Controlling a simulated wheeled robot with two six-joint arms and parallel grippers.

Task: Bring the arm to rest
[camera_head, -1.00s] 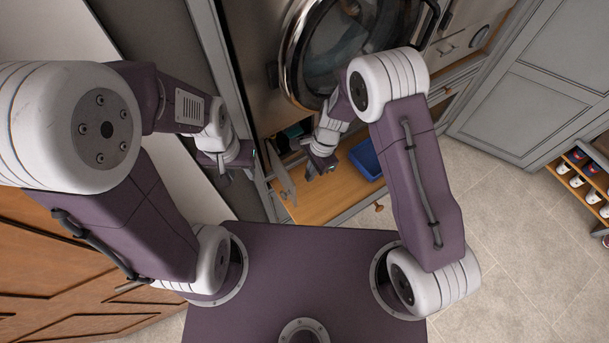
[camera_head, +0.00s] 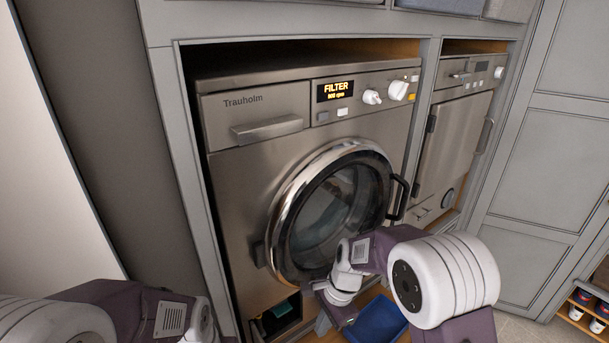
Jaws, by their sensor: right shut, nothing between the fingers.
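My right arm reaches in from the lower right of the head view. Its gripper (camera_head: 332,316) is small and low in the picture, in front of the washing machine's lower front, beside the blue tray (camera_head: 378,320). The gripper is shut and holds nothing. My left arm (camera_head: 130,315) shows only in part at the lower left; its gripper is below the picture's edge.
The washing machine (camera_head: 240,180) has its round door (camera_head: 335,215) shut; its display reads FILTER. A small low opening (camera_head: 281,310) shows something teal inside. A second appliance (camera_head: 455,140) stands to the right. Grey cabinet panels (camera_head: 555,150) are at the far right.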

